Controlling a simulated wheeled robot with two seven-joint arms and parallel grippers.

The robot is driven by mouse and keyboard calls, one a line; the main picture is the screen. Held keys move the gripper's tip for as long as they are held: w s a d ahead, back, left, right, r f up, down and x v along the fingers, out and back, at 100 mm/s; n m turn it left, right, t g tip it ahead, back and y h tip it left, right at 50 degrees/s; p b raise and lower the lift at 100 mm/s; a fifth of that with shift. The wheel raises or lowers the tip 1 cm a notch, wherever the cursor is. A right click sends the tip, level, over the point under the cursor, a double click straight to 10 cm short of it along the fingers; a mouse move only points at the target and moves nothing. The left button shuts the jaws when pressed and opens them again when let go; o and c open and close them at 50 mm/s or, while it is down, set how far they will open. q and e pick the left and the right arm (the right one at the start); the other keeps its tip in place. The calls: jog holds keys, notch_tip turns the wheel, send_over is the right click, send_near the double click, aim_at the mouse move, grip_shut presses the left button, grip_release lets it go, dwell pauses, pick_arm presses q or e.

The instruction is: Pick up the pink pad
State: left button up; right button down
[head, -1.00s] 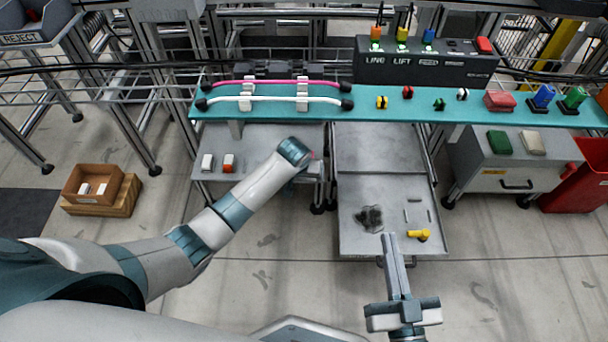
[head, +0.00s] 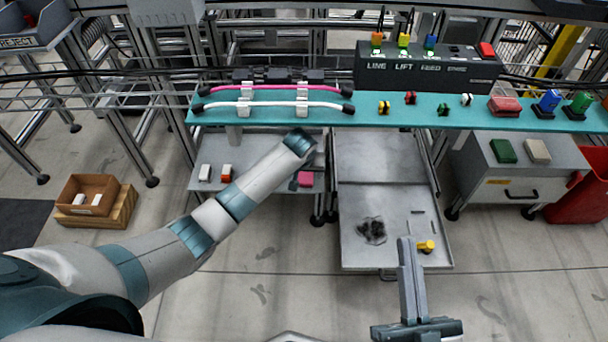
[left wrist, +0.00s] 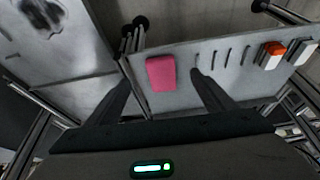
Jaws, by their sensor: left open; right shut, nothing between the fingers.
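The pink pad (head: 305,179) lies on the grey shelf (head: 262,180) below the teal bench, just beyond the end of my left arm. In the left wrist view the pink pad (left wrist: 161,74) shows whole, lying flat between the two finger lines. My left gripper (left wrist: 163,78) is open and empty, apart from the pad. In the head view my left arm's wrist mostly hides this gripper. My right gripper (head: 404,241) is shut and empty over the near end of the grey cart.
A white block (head: 205,173) and an orange-and-white block (head: 226,172) stand left on the shelf, with thin slots between them and the pad in the wrist view. The grey cart (head: 375,160) holds a yellow part (head: 426,246). The teal bench (head: 370,112) overhangs behind.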

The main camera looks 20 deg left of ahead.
pick_arm(q)
jog(key=shift+b+x, duration=1.05)
jog(key=shift+x, duration=1.6)
pick_arm(e)
notch_tip(320, 180, up, 6)
jog(key=s+d+t, duration=0.1)
jog(key=d+t, duration=0.1)
jog(key=t, duration=0.2)
jog(key=shift+f+y, duration=0.2)
jog(key=shift+y, duration=0.1)
pick_arm(q)
jog(key=shift+f, duration=0.15)
